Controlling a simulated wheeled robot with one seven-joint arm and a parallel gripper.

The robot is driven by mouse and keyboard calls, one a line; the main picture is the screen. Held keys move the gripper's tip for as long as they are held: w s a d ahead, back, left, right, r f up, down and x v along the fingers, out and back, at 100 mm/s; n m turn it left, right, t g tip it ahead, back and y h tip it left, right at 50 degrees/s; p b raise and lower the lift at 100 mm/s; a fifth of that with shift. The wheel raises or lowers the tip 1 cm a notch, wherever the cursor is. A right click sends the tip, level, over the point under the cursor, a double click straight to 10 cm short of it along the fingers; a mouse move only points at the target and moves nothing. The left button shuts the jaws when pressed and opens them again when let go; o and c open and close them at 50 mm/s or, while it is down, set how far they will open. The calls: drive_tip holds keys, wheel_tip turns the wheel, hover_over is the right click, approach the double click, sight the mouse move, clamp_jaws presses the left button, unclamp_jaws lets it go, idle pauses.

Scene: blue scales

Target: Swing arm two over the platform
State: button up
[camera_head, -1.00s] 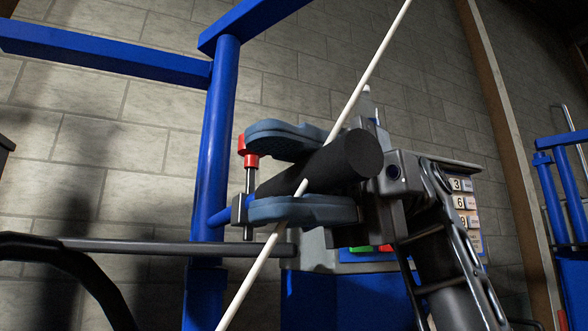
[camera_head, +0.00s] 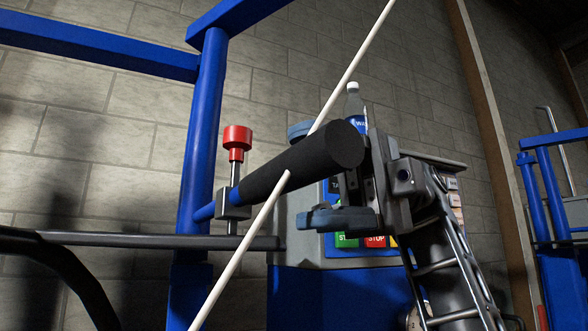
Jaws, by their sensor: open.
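A blue swing arm ends in a thick black grip (camera_head: 290,165) that slopes up to the right across the middle of the view. The grip's blue tube meets a blue upright post (camera_head: 203,130). A red knob (camera_head: 237,137) on a metal pin stands at a grey collar (camera_head: 233,204) by the inner end of the grip. I cannot tell if either touches the grip. The platform is not clearly visible.
A thin white rod (camera_head: 240,245) crosses the view in front of the grip. Behind stands a console with green and red buttons (camera_head: 375,241) and a water bottle (camera_head: 353,103). A dark horizontal rail (camera_head: 150,240) runs at lower left. More blue bars (camera_head: 552,185) stand at right.

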drive_tip(key=shift+v, duration=1.55)
